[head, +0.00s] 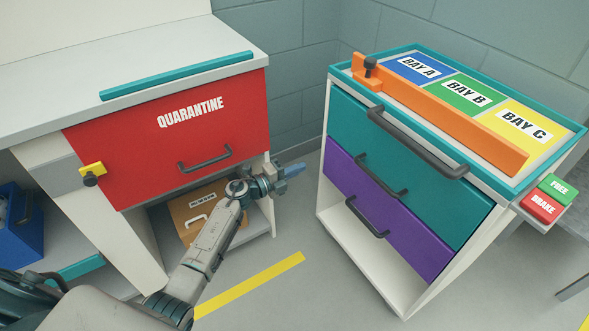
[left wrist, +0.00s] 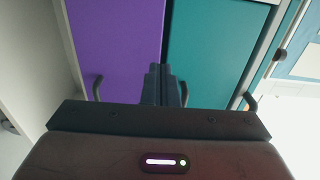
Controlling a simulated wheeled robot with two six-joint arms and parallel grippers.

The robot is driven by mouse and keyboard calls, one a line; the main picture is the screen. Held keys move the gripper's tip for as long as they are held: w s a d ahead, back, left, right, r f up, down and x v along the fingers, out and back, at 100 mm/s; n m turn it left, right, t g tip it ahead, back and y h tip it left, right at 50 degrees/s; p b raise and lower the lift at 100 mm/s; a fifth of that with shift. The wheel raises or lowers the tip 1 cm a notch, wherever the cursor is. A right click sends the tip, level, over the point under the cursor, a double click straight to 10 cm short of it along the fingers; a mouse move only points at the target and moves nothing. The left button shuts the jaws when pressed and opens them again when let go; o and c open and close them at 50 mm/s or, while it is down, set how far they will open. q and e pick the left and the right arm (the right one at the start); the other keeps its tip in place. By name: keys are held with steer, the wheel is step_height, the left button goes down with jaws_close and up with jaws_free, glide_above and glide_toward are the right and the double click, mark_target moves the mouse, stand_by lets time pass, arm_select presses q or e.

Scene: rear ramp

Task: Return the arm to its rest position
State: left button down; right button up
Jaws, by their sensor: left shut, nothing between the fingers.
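My left arm reaches in from the lower left in the head view. Its gripper (head: 292,169) is shut and empty, in the gap between the red quarantine drawer (head: 150,138) and the trolley's purple drawer (head: 390,215). It touches neither as far as I can see. In the left wrist view the shut fingers (left wrist: 163,85) point toward the purple drawer (left wrist: 115,40) and the teal drawer (left wrist: 210,50) of the trolley. My right gripper is not in view.
The trolley top carries bays A, B and C (head: 465,93) with an orange bar (head: 440,118) across the front. FREE and BRAKE buttons (head: 541,207) sit at its right. A brown box (head: 187,212) stands under the bench. A yellow floor line (head: 250,285) crosses clear floor.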

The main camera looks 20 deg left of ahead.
arm_select(q)
steer(key=shift+s+a, duration=0.3)
